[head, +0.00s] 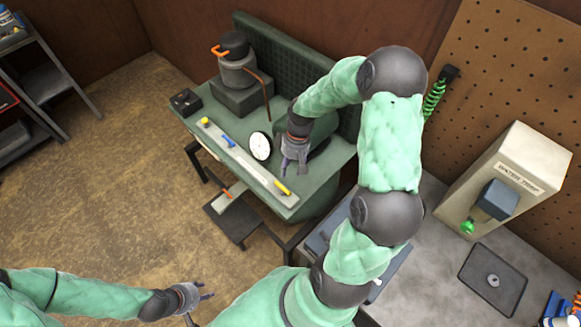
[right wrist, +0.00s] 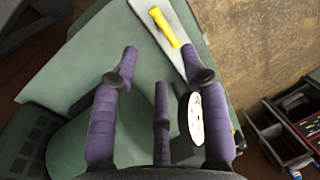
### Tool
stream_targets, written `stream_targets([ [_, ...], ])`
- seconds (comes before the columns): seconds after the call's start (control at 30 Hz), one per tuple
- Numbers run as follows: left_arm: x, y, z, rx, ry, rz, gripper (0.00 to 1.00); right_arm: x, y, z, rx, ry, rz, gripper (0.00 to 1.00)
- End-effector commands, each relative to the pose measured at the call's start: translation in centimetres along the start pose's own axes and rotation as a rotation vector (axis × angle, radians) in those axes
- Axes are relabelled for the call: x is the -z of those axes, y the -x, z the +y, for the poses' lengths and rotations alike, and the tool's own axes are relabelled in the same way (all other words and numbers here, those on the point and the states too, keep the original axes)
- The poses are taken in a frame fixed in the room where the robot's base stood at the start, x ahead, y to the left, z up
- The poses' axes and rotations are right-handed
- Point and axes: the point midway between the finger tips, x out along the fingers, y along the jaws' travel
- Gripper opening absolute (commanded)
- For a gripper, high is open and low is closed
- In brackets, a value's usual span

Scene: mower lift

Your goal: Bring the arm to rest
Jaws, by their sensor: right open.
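My right arm, in a green sleeve, reaches over the green bench (head: 165,125) in the head view. Its gripper (head: 294,170) is open and empty above the right part of the bench, beside a white round dial (head: 260,146). In the right wrist view the purple-wrapped fingers (right wrist: 160,75) stand apart with nothing between them. The dial (right wrist: 196,119) shows partly behind the right finger there. My left gripper (head: 205,292) is at the bottom left of the head view, over the floor, small and partly cut off, so its opening is unclear.
A grey strip (head: 238,159) with yellow and blue pieces lies along the bench front. A grey machine with an orange handle (head: 238,70) stands at the back. Right is a grey counter with a beige box (head: 505,175) and a dark tray (head: 492,280).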

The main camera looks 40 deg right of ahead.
Motion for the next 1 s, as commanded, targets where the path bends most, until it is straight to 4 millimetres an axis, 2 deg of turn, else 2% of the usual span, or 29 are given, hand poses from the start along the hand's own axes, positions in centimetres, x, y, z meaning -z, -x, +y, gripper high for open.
stream_targets([
  [0.33, 0.0, 0.0, 0.0, 0.000, 0.000, 0.000, 0.40, 0.0, -0.1, 0.0, 0.000, 0.000, 0.000, 0.45],
  [0.47, 0.0, -0.5, -0.2, 0.000, 0.000, 0.000, 0.40, 0.2, -1.5, -0.7, 0.010, -0.003, 0.002, 0.45],
  [0.57, 0.0, -1.2, -0.4, 0.000, 0.000, 0.000, 0.40, 0.6, -4.1, -2.0, 0.027, -0.009, 0.009, 0.45],
  [0.77, 0.1, -3.1, -1.1, 0.000, 0.000, 0.000, 0.40, 1.1, -10.7, -5.8, 0.071, -0.041, 0.028, 0.45],
  [1.0, 0.2, -5.3, -1.9, 0.000, 0.000, 0.000, 0.40, 0.5, -17.9, -10.4, 0.114, -0.093, 0.043, 0.45],
])
